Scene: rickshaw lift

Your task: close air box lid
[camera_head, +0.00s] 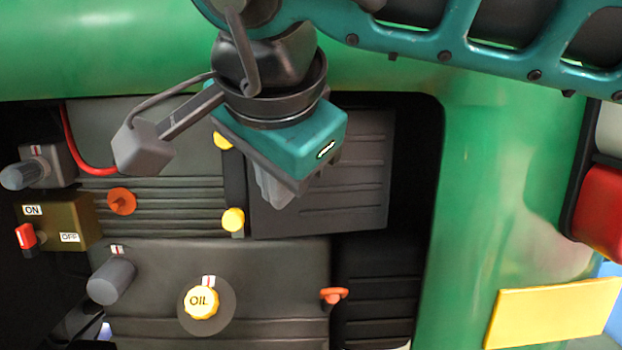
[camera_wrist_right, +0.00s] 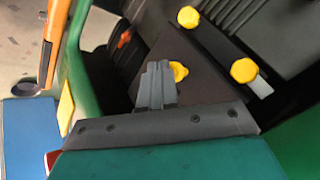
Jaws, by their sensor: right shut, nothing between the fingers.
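The air box lid, a dark grey ribbed panel (camera_head: 345,205), stands right of a dark strip with two yellow knobs (camera_head: 233,219). In the right wrist view the lid (camera_wrist_right: 205,78) is a dark plate with a yellow knob (camera_wrist_right: 178,71) close to the fingertips. I cannot tell whether the lid sits flush. My right gripper (camera_head: 276,195) is in front of the lid's left part and hides some of it. Its grey fingers (camera_wrist_right: 155,85) are shut and empty. I cannot tell whether they touch the lid. My left gripper is not in view.
A yellow OIL cap (camera_head: 201,303) and an orange handle (camera_head: 333,295) are below the lid. An ON/OFF switch box (camera_head: 65,222) and a grey knob (camera_head: 112,281) stand at the left. The green body (camera_head: 475,215) borders the bay on the right.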

